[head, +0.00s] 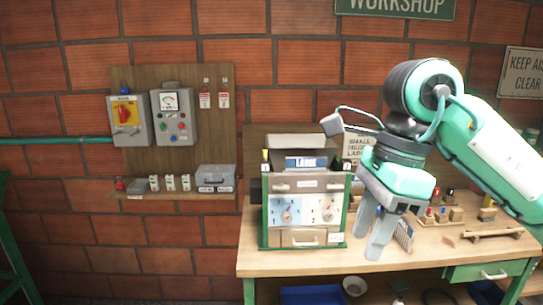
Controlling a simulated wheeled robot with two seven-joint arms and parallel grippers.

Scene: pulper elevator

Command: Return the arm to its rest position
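My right arm comes in from the right, teal and grey. Its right gripper (369,246) hangs with its fingers pointing down, in front of the workbench and just right of the grey cabinet. The two fingers stand apart with nothing between them. The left gripper is not in view. The grey cabinet (305,186) stands on the workbench (290,262), with dial faces, a blue label and a lower drawer on its front.
A wooden wall board (205,150) at left carries a switch box (127,119), a control box (174,118) and red tags. A shelf below holds a grey case (215,178). Small parts stand at the bench's right, partly behind my arm. A blue bin (312,295) is below.

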